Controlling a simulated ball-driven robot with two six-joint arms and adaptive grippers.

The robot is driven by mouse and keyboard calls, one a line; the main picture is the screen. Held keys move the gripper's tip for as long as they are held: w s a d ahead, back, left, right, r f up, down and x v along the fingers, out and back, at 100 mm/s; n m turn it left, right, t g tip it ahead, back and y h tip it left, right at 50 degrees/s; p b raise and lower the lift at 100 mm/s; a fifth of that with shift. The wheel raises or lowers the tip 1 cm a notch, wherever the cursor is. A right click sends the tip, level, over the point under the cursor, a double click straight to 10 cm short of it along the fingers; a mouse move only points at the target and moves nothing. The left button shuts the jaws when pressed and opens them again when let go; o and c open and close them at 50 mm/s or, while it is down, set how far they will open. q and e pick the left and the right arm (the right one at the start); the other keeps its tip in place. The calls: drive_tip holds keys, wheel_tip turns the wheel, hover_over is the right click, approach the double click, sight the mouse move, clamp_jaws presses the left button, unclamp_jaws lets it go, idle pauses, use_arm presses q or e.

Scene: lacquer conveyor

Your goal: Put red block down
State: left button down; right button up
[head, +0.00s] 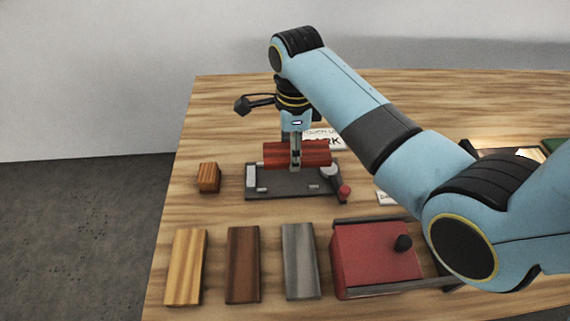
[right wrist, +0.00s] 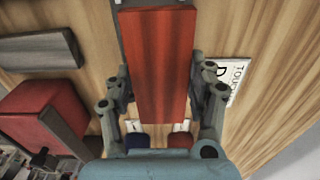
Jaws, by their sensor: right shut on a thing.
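The red block (head: 314,154) is long, with a wood-like grain, and lies level across the grey fixture (head: 290,187) in the head view. My right gripper (head: 296,160) points down from above and is shut around the block's middle. In the right wrist view the red block (right wrist: 158,62) runs lengthwise between the two fingers of my right gripper (right wrist: 160,98). The head view does not clearly show whether the block rests on the fixture or hangs just above it. My left gripper is not in view.
A small orange-brown cube (head: 208,177) stands left of the fixture. Yellow (head: 186,266), brown (head: 243,264) and grey (head: 300,261) bars lie in front. A red box with a black knob (head: 370,258) is at front right. A white sign (head: 330,138) lies behind. The table's left back is clear.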

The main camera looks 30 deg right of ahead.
sight(285, 177)
drive_tip(key=shift+a+f, duration=0.6)
drive_tip(key=shift+a, duration=0.35)
drive_tip(key=shift+f, duration=2.05)
drive_tip(key=shift+f, duration=0.1)
drive_tip(key=o, duration=1.2)
wheel_tip(285, 177, up, 12)
drive_tip(key=shift+r+p, duration=0.15)
drive_tip(key=shift+p, duration=0.15)
drive_tip(key=shift+s, duration=0.1)
